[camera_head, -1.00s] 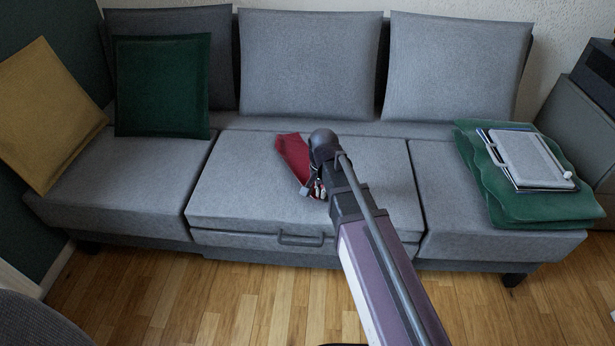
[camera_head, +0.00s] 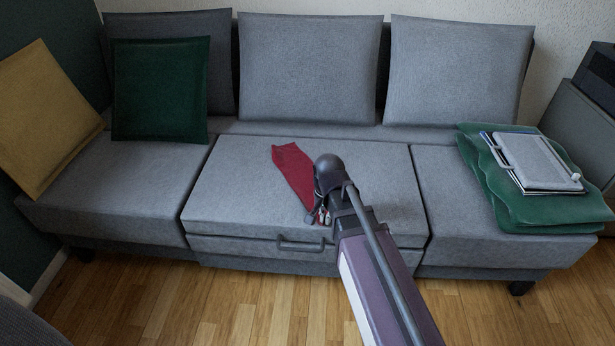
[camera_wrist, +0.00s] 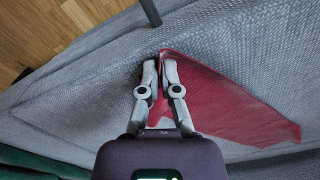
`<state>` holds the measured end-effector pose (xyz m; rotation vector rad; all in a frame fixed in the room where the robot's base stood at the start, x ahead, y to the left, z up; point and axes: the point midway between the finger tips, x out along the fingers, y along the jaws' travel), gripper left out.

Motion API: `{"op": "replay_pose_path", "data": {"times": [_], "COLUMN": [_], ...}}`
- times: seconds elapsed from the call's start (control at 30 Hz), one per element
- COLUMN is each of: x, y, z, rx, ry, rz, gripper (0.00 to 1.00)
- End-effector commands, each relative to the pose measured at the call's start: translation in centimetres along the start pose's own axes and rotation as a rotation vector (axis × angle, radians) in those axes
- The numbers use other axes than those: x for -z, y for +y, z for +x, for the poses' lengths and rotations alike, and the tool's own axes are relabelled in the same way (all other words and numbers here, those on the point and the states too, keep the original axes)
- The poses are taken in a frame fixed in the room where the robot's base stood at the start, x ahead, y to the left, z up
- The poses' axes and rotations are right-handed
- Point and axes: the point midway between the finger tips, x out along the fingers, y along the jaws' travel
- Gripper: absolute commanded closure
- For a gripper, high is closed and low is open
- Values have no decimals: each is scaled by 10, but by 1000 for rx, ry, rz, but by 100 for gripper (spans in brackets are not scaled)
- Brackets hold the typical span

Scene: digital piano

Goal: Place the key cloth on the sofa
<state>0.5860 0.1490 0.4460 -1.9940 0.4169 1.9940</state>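The red key cloth (camera_head: 291,168) is at the middle seat of the grey sofa (camera_head: 230,195), its far end to the upper left of my gripper (camera_head: 319,214). In the wrist view, the red cloth (camera_wrist: 225,105) spreads to the right against the grey seat. My gripper (camera_wrist: 159,60) has its two fingers close together on one edge of the cloth, with red showing between them. The cloth appears to touch the seat, but whether all of it rests there I cannot tell. My arm hides part of the seat in the head view.
A dark green cushion (camera_head: 160,90) and a mustard cushion (camera_head: 45,120) are on the left. A green folded blanket (camera_head: 500,190) bears a grey clipboard-like item (camera_head: 538,160) on the right seat. The middle seat has bare room around the cloth.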

Motion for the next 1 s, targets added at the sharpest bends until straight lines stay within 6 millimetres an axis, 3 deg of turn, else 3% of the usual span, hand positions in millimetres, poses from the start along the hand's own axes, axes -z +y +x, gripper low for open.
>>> {"op": "replay_pose_path", "data": {"times": [0.03,0.2,0.27,0.67,1.0], "x": [0,0,0,0,-7], "y": [0,0,0,0,6], "z": [0,0,0,-1,-24], "rx": [0,0,0,0,0], "ry": [0,0,0,0,0], "rz": [0,0,0,0,0], "gripper": [93,43,29,29,29]}}
